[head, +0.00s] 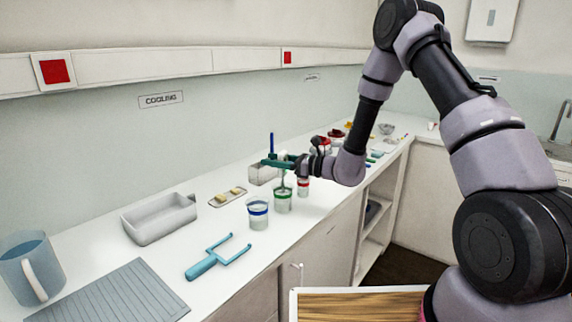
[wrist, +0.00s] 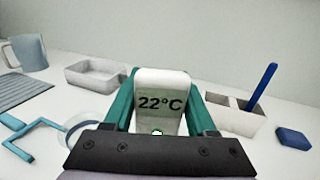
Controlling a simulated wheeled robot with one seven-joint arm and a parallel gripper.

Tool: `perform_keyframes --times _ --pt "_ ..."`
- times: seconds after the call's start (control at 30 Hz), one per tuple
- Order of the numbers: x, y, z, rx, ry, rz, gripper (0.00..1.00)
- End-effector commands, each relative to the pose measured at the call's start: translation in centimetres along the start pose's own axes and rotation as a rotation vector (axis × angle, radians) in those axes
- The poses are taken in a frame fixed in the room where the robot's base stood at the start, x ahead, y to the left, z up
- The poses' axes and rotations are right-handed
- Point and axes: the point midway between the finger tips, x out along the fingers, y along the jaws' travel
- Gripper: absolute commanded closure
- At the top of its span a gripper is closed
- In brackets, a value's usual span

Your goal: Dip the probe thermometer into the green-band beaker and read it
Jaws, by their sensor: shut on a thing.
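My gripper (head: 276,160) is shut on the probe thermometer (wrist: 160,90), whose white head sits between the teal fingers in the wrist view. Its display reads 22°C. In the head view a thin shaft runs down from the gripper to the mouth of the green-band beaker (head: 283,204), which stands upright on the counter under the gripper. The tip appears to be inside the beaker, but its depth cannot be told. The blue-band beaker (head: 257,213) stands to the left and nearer, the red-band beaker (head: 303,187) to the right and farther.
A teal forked tool (head: 217,258) lies in front of the beakers. A grey tray (head: 160,218), a small dish with yellow pieces (head: 228,197), a ribbed mat (head: 118,297) and a blue-grey jug (head: 32,268) are to the left. A divided holder (wrist: 232,118) with a blue stick (wrist: 265,82) stands behind.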

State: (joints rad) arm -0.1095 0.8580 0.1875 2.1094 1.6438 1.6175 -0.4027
Motion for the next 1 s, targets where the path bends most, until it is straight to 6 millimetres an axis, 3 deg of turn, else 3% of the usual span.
perform_keyframes --times 0.23,1.0 --pt "0.0 0.0 0.5 -0.001 -0.001 0.0 1.0" --pt "0.0 0.0 5.9 -0.002 0.0 0.0 1.0"
